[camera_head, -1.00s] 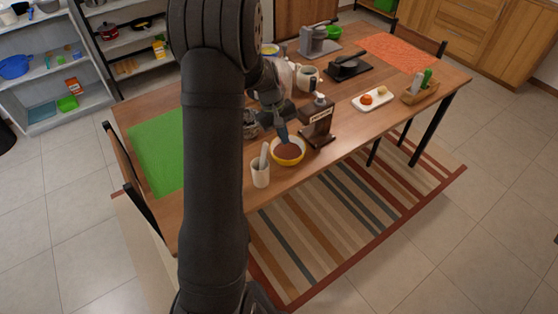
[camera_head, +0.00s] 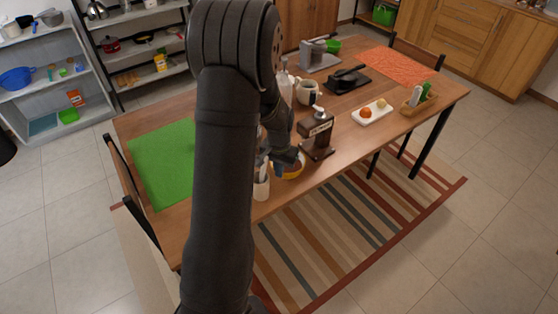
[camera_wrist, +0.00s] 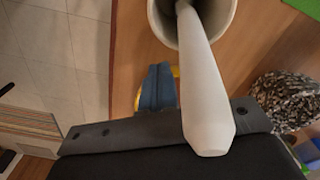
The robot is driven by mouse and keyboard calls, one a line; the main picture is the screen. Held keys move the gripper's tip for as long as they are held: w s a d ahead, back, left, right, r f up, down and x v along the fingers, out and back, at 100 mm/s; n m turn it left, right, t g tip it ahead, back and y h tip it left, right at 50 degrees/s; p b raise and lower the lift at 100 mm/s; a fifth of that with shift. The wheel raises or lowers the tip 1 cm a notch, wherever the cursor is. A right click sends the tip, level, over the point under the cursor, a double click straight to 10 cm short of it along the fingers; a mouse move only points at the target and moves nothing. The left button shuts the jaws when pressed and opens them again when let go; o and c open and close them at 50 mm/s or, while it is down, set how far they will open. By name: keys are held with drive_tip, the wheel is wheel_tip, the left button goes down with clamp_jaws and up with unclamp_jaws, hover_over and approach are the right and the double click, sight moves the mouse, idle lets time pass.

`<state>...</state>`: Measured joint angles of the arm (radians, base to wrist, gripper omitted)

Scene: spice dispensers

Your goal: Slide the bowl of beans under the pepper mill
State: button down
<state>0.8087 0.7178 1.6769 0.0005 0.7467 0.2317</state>
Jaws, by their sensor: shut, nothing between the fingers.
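The bowl of beans (camera_head: 298,171) has a yellow rim and stands on the wooden table, mostly hidden behind my gripper. The pepper mill (camera_head: 318,136) is a dark brown dispenser with a pale label, standing upright just behind and right of the bowl. My gripper (camera_head: 277,169) is low at the bowl's left side, between it and a white cup. Its blue fingers (camera_wrist: 157,88) are together with nothing held. Whether they touch the bowl I cannot tell.
The white cup (camera_head: 261,189) with a pale stick-like tool (camera_wrist: 204,85) in it stands close left of my gripper. A mug (camera_head: 308,92) and a black-based device (camera_head: 350,79) stand farther back. A white tray (camera_head: 371,113) is right of the mill. The table's front edge is near.

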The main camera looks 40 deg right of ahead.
drive_tip(key=shift+f, duration=1.1)
drive_tip(key=shift+w+d, duration=0.3)
drive_tip(key=shift+d, duration=0.25)
drive_tip(key=shift+w+d, duration=0.3)
drive_tip(key=shift+d, duration=0.2)
